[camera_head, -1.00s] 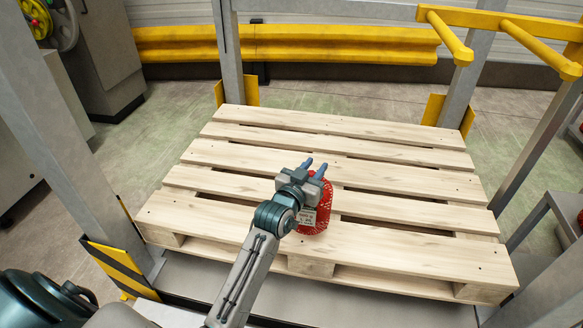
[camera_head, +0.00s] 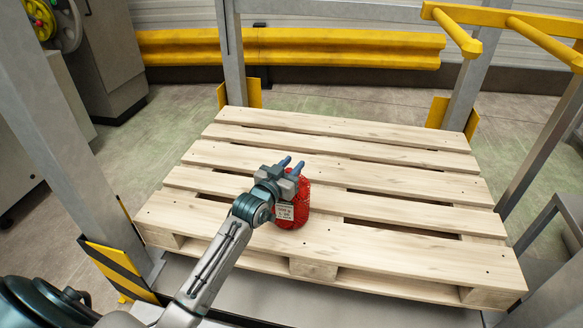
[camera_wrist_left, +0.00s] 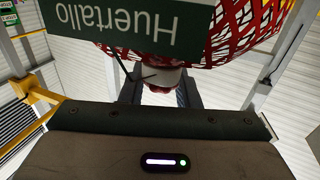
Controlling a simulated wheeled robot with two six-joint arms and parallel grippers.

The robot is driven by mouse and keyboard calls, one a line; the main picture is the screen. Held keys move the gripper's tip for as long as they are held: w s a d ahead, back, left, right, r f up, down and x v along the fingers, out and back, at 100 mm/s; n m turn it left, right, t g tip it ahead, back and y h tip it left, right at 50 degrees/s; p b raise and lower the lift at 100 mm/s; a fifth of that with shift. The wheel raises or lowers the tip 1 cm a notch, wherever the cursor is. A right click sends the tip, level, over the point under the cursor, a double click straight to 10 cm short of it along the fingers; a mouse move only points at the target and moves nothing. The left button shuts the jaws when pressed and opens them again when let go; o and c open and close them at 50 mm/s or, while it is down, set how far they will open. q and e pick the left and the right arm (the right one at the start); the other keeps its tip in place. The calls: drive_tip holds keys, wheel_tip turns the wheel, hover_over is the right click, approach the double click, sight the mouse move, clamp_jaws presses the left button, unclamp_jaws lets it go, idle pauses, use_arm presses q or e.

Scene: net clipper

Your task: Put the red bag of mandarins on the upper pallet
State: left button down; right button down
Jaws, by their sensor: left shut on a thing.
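The red net bag of mandarins (camera_head: 296,208) is in the head view, over the front-middle slats of the pallet (camera_head: 400,215). It hangs from my left gripper (camera_head: 292,168), which is shut on its top. A pale label shows on its left side. Whether its bottom touches the slats I cannot tell. In the left wrist view the bag's red mesh (camera_wrist_left: 245,30) and a dark green "Huertallo" label (camera_wrist_left: 130,25) fill the top. The gathered neck sits between the fingers (camera_wrist_left: 162,88). My right gripper is not in view.
The pallet is otherwise bare, with free room behind and to the right of the bag. Grey posts (camera_head: 232,60) stand at its corners. A yellow bar frame (camera_head: 500,25) is at the upper right, and a yellow guard rail (camera_head: 300,45) runs behind.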

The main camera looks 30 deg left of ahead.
use_arm(q)
drive_tip(key=shift+r, duration=0.1)
drive_tip(key=c, duration=1.1)
unclamp_jaws()
